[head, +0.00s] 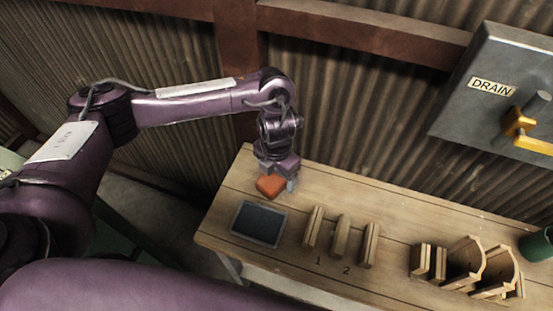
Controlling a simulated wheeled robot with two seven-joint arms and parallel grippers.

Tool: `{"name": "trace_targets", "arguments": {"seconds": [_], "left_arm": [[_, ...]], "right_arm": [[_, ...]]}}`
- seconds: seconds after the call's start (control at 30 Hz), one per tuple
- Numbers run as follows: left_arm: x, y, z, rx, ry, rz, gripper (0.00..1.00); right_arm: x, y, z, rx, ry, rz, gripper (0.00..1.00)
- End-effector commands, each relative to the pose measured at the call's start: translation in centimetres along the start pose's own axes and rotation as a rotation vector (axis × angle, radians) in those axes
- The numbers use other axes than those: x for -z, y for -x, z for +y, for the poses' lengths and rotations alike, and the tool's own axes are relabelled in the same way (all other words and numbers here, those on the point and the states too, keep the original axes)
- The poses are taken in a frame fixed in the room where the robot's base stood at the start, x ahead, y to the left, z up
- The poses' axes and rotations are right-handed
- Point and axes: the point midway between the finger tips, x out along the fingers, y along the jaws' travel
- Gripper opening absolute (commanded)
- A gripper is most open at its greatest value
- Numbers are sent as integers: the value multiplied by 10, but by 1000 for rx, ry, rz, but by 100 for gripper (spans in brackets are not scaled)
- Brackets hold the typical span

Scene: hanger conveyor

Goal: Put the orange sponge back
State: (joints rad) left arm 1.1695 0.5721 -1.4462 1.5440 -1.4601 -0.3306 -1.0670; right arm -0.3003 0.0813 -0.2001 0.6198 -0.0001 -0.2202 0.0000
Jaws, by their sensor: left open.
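The orange sponge (270,186) is a small block near the back left of the wooden bench. My left gripper (277,178) comes down from above right at the sponge, with a finger showing on its right side. The gripper is open. I cannot tell whether the sponge rests on the bench or whether a finger touches it. A dark, shallow rectangular tray (259,224) with a grey rim lies just in front of the sponge. My right gripper is not in view.
Upright wooden slats marked 1 and 2 (341,237) stand right of the tray. A wooden rack (465,262) and a green cup (538,245) are farther right. A grey DRAIN box (500,92) with a yellow handle (521,128) hangs on the corrugated wall.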

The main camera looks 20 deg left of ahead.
Motion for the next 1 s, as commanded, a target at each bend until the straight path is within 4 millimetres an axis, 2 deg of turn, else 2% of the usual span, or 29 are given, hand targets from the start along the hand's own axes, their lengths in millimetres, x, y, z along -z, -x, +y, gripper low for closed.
{"name": "trace_targets", "arguments": {"seconds": [0.03,0.2,0.5,0.7,1.0], "left_arm": [[-2,13,1,-4,-1,-6,77],[-2,51,2,-5,-2,-8,77],[-1,101,1,-3,-1,-4,77],[0,112,0,-1,1,-1,77],[0,112,0,-1,1,0,77]], "right_arm": [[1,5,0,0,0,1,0],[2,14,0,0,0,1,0],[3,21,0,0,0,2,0],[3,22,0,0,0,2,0],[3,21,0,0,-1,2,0]]}}
